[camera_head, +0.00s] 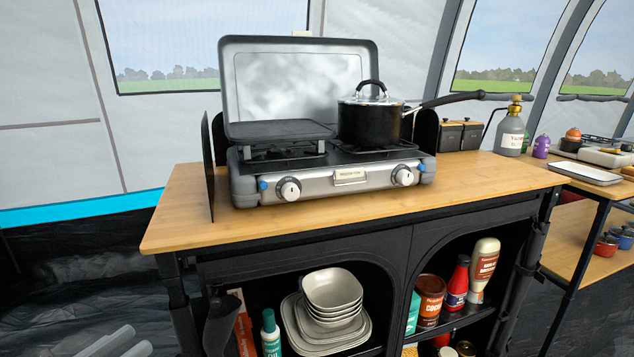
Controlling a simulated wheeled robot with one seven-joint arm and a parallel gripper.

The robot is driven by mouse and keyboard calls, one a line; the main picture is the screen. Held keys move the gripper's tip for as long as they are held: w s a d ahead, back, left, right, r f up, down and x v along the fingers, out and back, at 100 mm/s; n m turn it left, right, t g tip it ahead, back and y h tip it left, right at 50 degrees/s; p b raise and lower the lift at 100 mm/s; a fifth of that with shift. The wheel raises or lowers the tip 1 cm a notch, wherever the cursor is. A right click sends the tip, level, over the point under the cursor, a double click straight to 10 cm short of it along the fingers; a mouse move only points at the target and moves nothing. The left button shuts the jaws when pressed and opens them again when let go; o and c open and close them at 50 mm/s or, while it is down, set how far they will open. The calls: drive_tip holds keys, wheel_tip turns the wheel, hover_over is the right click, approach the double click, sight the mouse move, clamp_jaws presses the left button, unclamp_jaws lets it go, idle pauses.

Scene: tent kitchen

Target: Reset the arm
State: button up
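My arm and my gripper cannot be made out in the camera_head view. The camp stove (330,185) stands on the wooden counter (470,190) with its lid raised behind it. A black pot (370,125) with a lid sits on its right burner, its long handle pointing right. A dark flat griddle plate (280,131) lies over the left burner. Grey rounded shapes show at the bottom left edge; I cannot tell what they are.
Stacked grey dishes (330,310), a cocoa tin (431,299) and sauce bottles (483,268) stand on shelves under the counter. A gas bottle (511,133) stands behind the right end. A side table (590,185) holds a tray. The counter's front left is clear.

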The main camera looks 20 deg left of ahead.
drive_tip(key=w+a+r+n+y, duration=0.1)
drive_tip(key=w+r+n+y, duration=0.1)
drive_tip(key=w+r+y, duration=0.2)
drive_tip(key=w+a+r+n+g+y, duration=0.1)
drive_tip(key=w+a+r+n+y, duration=0.1)
drive_tip(key=w+r+y, duration=0.2)
drive_tip(key=w+a+r+n+y, duration=0.2)
drive_tip(key=w+r+y, duration=0.2)
drive_tip(key=w, duration=0.3)
drive_tip(key=shift+w+r+g+y, duration=0.15)
drive_tip(key=shift+r+g+y, duration=0.2)
drive_tip(key=shift+r, duration=0.5)
drive_tip(key=s+d+f+n+g+h, duration=0.25)
drive_tip(key=s+d+f+g, duration=0.25)
drive_tip(key=d, duration=1.2)
drive_tip(key=s+d+f+n+g+h, duration=0.1)
drive_tip(key=s+d+f+g+h, duration=0.3)
drive_tip(key=d, duration=1.3)
drive_tip(key=s+d+f+n+g+h, duration=0.1)
drive_tip(key=s+d+f+g, duration=0.5)
drive_tip(key=d, duration=1.2)
wheel_tip(320, 180, down, 9)
drive_tip(key=b, duration=1)
wheel_tip(320, 180, up, 32)
drive_tip(key=p, duration=3.2)
drive_tip(key=shift+w+d+g+h, duration=0.3)
drive_tip(key=shift+d+g, duration=0.05)
drive_tip(key=shift+g, duration=0.1)
